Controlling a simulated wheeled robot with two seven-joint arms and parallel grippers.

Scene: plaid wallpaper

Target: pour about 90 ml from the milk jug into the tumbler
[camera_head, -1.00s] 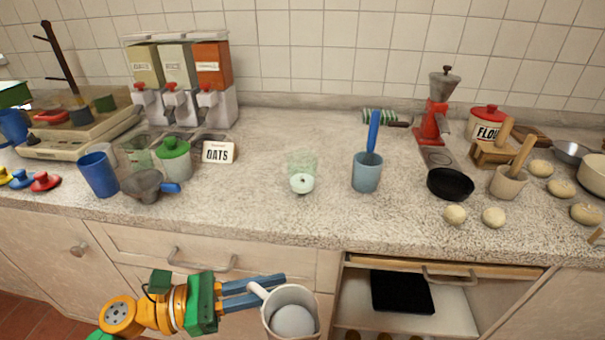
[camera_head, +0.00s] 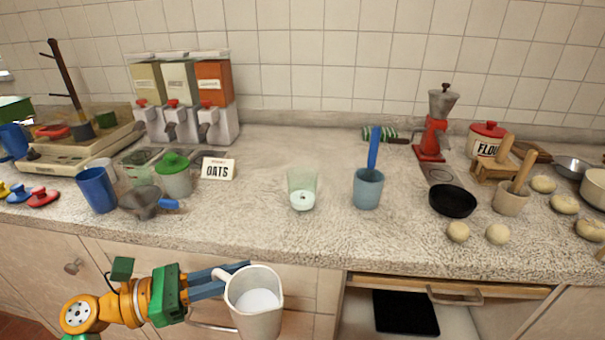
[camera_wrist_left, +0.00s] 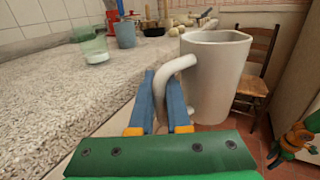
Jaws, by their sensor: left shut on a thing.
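The milk jug (camera_head: 259,316) is a white pitcher with white liquid inside. My left gripper (camera_head: 236,271) is shut on its handle and holds it upright in front of the counter, over the drawer fronts. In the left wrist view the jug (camera_wrist_left: 216,80) hangs to the right of the blue fingers (camera_wrist_left: 167,100), which close on the handle. The tumbler (camera_head: 302,188) is a clear greenish glass standing on the counter near its front edge, with a white patch at its bottom. It also shows in the left wrist view (camera_wrist_left: 94,46).
A blue cup (camera_head: 367,188) with a blue-handled tool stands right of the tumbler. A black pan (camera_head: 452,201) lies further right. A drawer (camera_head: 455,286) is open below.

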